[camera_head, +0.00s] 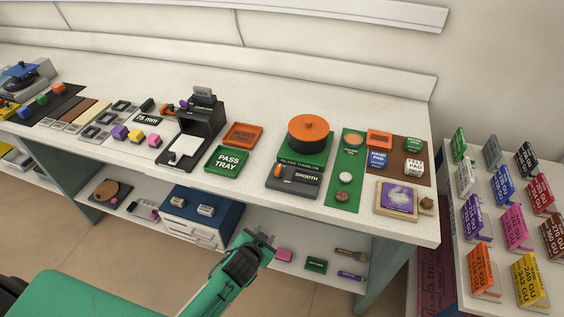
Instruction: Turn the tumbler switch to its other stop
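A small orange lever (278,170) stands at the box's left end. My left gripper (260,236) is in front of the bench edge, below and left of the switch box and apart from it. Its two fingers look spread, with nothing between them. My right gripper is not in view.
A green "PASS TRAY" (227,160) and an orange tray (243,134) lie left of the switch. A green mat (346,192) lies to its right. A lower shelf holds a blue-topped drawer unit (202,212). Coloured cards stand on a rack at the right.

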